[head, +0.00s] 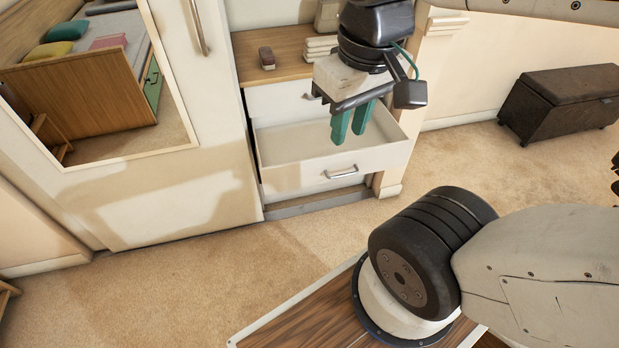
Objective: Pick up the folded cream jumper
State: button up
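A small layered cream stack (320,47), which looks like folded cloth, lies on the wooden dresser top (286,48), partly behind my arm. I cannot tell for sure that it is the jumper. My gripper (351,128) points down with its two teal fingers apart and nothing seen between them. It appears over or in front of the pulled-out white drawer (290,150), lower in the picture than the stack. The visible part of the drawer looks empty.
A small brown object (266,58) and a beige box (328,16) also stand on the dresser top. A mirrored wardrobe door (165,195) is at the left. A dark ottoman (560,102) stands at the right. Carpet (190,285) in front is clear.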

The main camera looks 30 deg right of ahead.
aim_at(315, 48)
jog(key=z, duration=0.1)
jog(key=k, duration=0.5)
jog(key=z, duration=0.65)
jog(key=i, duration=1.75)
jog(key=u, duration=0.65)
